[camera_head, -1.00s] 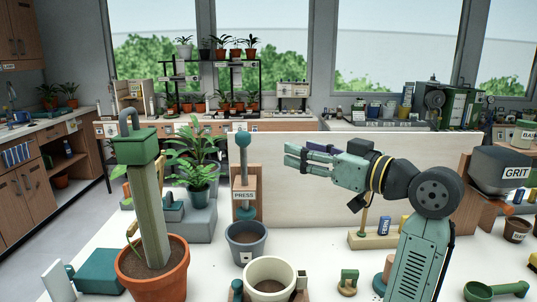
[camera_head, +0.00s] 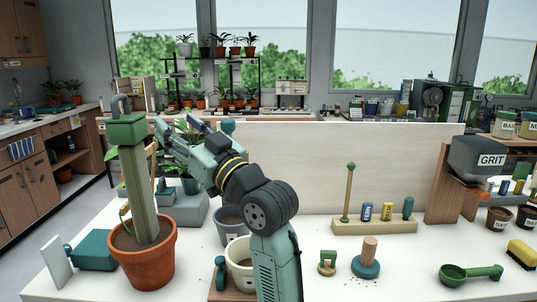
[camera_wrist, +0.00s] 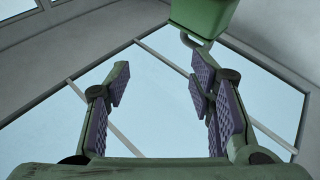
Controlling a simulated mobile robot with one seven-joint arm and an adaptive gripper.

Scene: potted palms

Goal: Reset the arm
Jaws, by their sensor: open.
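My gripper (camera_wrist: 158,95) is open and empty in the wrist view, its purple-padded fingers spread with window and ceiling behind them. In the head view my gripper (camera_head: 172,130) is raised just right of the tall green post, in front of the leafy plant. The green block at the post's top (camera_head: 126,128) also shows at the top of the wrist view (camera_wrist: 203,15), near the fingers. I cannot tell whether they touch.
The post stands in a terracotta pot (camera_head: 147,262) at the left. A grey-blue pot (camera_head: 232,220) and a cream pot (camera_head: 238,255) are beside my arm. A grit hopper (camera_head: 485,158) and a green scoop (camera_head: 470,273) are at the right.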

